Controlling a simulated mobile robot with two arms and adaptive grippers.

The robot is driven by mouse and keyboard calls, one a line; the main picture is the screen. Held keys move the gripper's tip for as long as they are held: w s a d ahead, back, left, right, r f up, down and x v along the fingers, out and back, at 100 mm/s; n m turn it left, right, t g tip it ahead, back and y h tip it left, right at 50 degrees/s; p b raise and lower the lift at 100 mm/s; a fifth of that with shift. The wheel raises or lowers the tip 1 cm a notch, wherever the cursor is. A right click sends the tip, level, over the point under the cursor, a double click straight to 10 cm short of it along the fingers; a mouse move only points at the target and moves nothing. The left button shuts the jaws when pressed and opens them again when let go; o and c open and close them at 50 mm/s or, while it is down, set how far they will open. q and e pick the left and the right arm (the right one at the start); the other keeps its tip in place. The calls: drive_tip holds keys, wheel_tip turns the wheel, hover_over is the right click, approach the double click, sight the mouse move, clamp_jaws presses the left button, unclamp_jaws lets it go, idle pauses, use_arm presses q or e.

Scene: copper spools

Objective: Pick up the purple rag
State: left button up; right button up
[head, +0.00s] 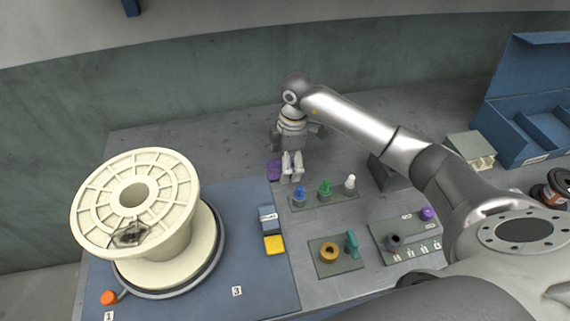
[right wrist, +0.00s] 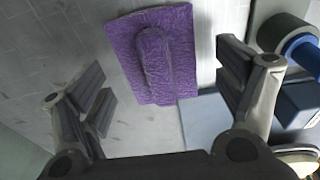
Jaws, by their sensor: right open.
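The purple rag (right wrist: 125,45) lies flat on the grey surface in the right wrist view, with a raised ridge in its middle. In the head view only a small purple part of the rag (head: 273,170) shows, left of my gripper. My right gripper (head: 292,172) points down beside the rag. In the right wrist view its two fingers (right wrist: 168,85) are spread wide and empty, one on each side of the rag. The rag appears apart from both fingers. My left gripper is not in view.
A cream spool (head: 180,245) stands on the blue mat (head: 260,300) at left. A plate with blue, green and white pegs (head: 325,188) is just right of my right gripper. The back left surface is clear.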

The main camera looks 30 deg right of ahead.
drive_tip(key=shift+a+f, duration=0.1)
drive_tip(key=shift+f, duration=0.15)
drive_tip(key=c, duration=1.1)
drive_tip(key=shift+r, duration=0.1)
drive_tip(key=shift+w+r+b, duration=0.1)
drive_tip(key=shift+r+b, duration=0.2)
drive_tip(key=shift+r, duration=0.15)
wheel_tip(320, 180, up, 2)
drive_tip(key=shift+a+r+b, duration=0.1)
drive_tip(key=shift+r+b, duration=0.1)
drive_tip(key=shift+b, duration=0.25)
drive_tip(key=s+a+r+b, duration=0.1)
drive_tip(key=s+a+r, duration=0.7)
drive_tip(key=a, duration=0.3)
drive_tip(key=shift+a+r+b, duration=0.15)
drive_tip(key=shift+r+b, duration=0.2)
drive_tip(key=shift+r, duration=0.45)
